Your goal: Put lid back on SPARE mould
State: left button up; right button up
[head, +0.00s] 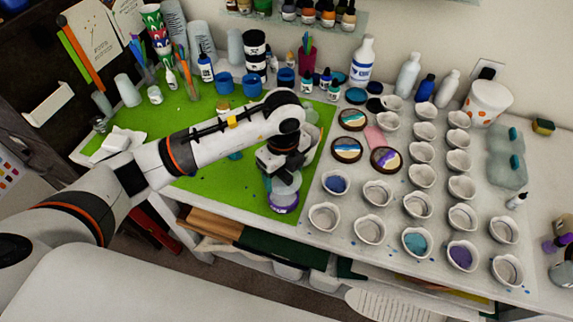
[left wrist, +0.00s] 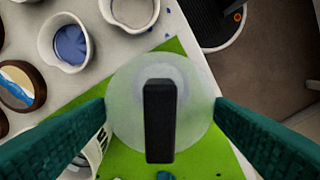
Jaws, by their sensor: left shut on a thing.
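My left gripper (head: 283,160) reaches down over the front of the green mat (head: 230,200). Its teal fingers are apart on either side of a translucent round piece (left wrist: 135,75) with a black bar (left wrist: 160,120) across it in the left wrist view. The gripper is shut on this piece at its edges; I cannot tell if it is the lid. In the head view a clear body shows under the gripper with a purple labelled band (head: 285,203) at its bottom, close above or on the mat. The label is too small to read. I cannot identify the SPARE mould. My right gripper is not visible.
Several white cups (head: 368,229) stand in rows right of the mat, some with blue, teal or purple contents. Round wood-rimmed pieces (head: 346,150) lie nearby. Bottles (head: 362,60) line the back. Pale translucent blocks (head: 507,172) sit at right.

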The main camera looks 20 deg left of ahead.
pick_arm(q)
jog(key=shift+a+f+b, duration=0.35)
jog(key=shift+f+b, duration=0.05)
jog(key=shift+f, duration=0.35)
jog(key=f+b, duration=0.2)
jog(key=f, duration=0.1)
jog(key=shift+d+f+b, duration=0.15)
jog(key=shift+d+b, duration=0.15)
jog(key=shift+d, duration=0.05)
jog(key=shift+a+f+b, duration=0.15)
jog(key=shift+f+b, duration=0.3)
jog(key=shift+f, duration=0.25)
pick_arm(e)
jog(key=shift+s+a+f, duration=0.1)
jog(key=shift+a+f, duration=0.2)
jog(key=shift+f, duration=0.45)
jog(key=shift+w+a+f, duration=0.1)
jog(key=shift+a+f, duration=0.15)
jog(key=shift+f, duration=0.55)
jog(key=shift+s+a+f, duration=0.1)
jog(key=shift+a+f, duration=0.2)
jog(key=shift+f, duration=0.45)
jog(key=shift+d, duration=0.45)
pick_arm(q)
jog(key=shift+f, duration=0.15)
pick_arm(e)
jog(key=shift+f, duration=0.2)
